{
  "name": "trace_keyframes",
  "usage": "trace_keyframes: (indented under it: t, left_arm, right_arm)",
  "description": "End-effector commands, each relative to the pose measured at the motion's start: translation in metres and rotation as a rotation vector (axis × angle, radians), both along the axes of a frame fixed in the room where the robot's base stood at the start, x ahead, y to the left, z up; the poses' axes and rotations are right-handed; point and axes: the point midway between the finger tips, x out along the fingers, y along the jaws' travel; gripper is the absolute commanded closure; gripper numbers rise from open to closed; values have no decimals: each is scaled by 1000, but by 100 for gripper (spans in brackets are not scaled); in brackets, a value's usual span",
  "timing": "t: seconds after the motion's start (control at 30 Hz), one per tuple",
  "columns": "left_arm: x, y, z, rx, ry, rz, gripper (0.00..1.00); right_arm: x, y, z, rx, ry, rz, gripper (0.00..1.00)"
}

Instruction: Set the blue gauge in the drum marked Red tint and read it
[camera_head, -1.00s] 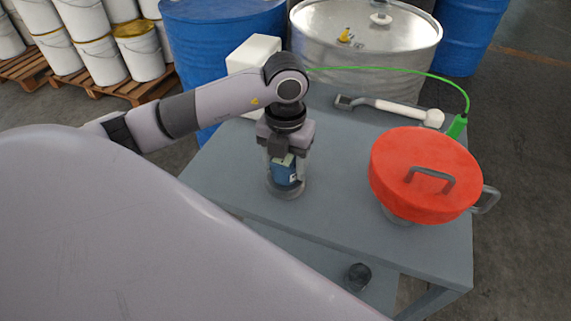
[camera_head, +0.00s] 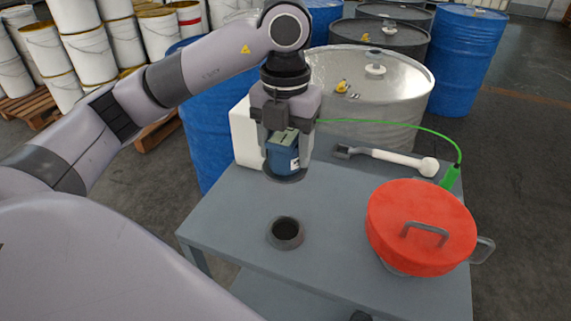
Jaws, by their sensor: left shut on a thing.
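The blue gauge (camera_head: 284,155) is a short blue block with a greenish top part and a small white label. My left gripper (camera_head: 284,163) points down and is shut on it, with a finger on either side. It holds the gauge raised above the grey table (camera_head: 228,209), behind a dark round socket (camera_head: 285,233) that now shows empty. Behind the table stands a silver drum (camera_head: 372,105) with a yellow fitting and a pale cap on its top. No Red tint marking is legible on any drum. My right gripper is not in view.
A red lidded pot (camera_head: 421,229) fills the table's right side. A pale bung wrench (camera_head: 390,160) lies behind it. A green cable (camera_head: 420,128) runs from a green clamp (camera_head: 450,177) towards the silver drum. A white box (camera_head: 245,137) stands left. Blue drums (camera_head: 466,60) stand behind.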

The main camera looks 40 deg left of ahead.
Motion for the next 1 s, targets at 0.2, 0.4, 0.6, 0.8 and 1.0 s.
trace_keyframes:
  t: [0.2, 0.4, 0.6, 0.8, 1.0]
  left_arm:
    - [1, 0, 23, 0, -2, 2, 81]
    - [0, 0, 56, 0, -1, 2, 81]
    - [0, 0, 85, -1, -2, 2, 81]
    - [1, 1, 108, 0, -6, 3, 81]
    - [1, 0, 132, 1, -4, 2, 81]
  right_arm:
    - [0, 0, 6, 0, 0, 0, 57]
    - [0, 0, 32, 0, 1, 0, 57]
    - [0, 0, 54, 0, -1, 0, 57]
    - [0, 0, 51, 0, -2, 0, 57]
    - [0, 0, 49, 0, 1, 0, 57]
